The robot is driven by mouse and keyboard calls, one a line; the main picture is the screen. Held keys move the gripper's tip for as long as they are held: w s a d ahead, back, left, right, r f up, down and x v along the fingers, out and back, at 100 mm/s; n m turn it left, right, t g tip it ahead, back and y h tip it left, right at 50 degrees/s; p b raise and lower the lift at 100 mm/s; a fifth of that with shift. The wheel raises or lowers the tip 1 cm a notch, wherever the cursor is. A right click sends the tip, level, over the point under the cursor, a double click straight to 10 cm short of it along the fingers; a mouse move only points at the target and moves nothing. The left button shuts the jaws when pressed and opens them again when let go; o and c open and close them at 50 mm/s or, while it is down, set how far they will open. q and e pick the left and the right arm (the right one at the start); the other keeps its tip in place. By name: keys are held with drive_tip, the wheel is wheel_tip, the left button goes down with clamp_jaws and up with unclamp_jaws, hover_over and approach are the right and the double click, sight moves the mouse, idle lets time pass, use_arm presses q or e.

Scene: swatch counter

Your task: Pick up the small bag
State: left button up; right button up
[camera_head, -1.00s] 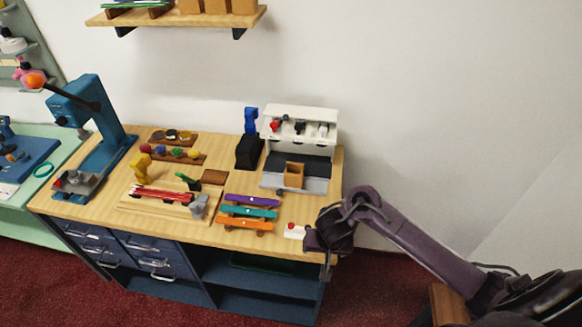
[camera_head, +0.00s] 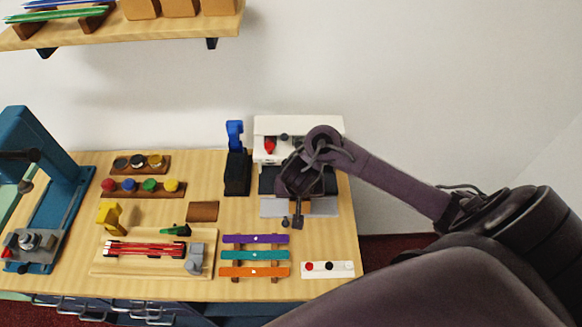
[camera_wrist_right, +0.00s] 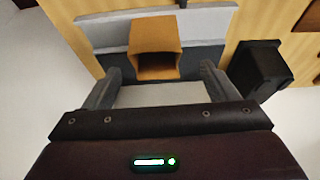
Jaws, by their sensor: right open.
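The small bag is a brown, open-topped pouch; in the right wrist view the bag (camera_wrist_right: 153,66) stands on the grey tray (camera_wrist_right: 90,35), centred ahead of my fingers. In the head view it is almost wholly hidden behind my right gripper (camera_head: 291,222). My right gripper is open and empty in front of the white machine (camera_head: 298,124). In the right wrist view its two fingers (camera_wrist_right: 158,82) are spread to either side of the bag's near edge. I cannot tell whether they touch it. My left gripper is not in view.
A black block with a blue top (camera_head: 237,172) stands just left of the machine. Purple, teal and orange bars (camera_head: 255,255) and a white strip with coloured knobs (camera_head: 327,269) lie at the counter's front. A wooden shelf (camera_head: 120,32) holding more brown bags hangs above.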

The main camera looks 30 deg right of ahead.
drive_tip(key=shift+s+d+f+b, duration=0.25)
drive_tip(key=shift+s+f+b, duration=0.2)
drive_tip(key=shift+f+b, duration=0.25)
drive_tip(key=b+x, duration=0.1)
drive_tip(key=x, duration=0.1)
drive_tip(key=shift+w+f, duration=0.25)
drive_tip(key=shift+f, duration=0.1)
drive_tip(key=shift+w+b+x, duration=0.3)
drive_tip(key=shift+b+x, duration=0.4)
drive_tip(key=shift+x, duration=0.5)
drive_tip(key=shift+r, duration=0.1)
drive_tip(key=shift+s, duration=0.1)
drive_tip(key=c, duration=1.1)
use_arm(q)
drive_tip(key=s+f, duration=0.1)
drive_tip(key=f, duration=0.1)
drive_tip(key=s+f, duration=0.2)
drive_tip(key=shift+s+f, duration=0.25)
use_arm(e)
drive_tip(key=shift+r, duration=0.1)
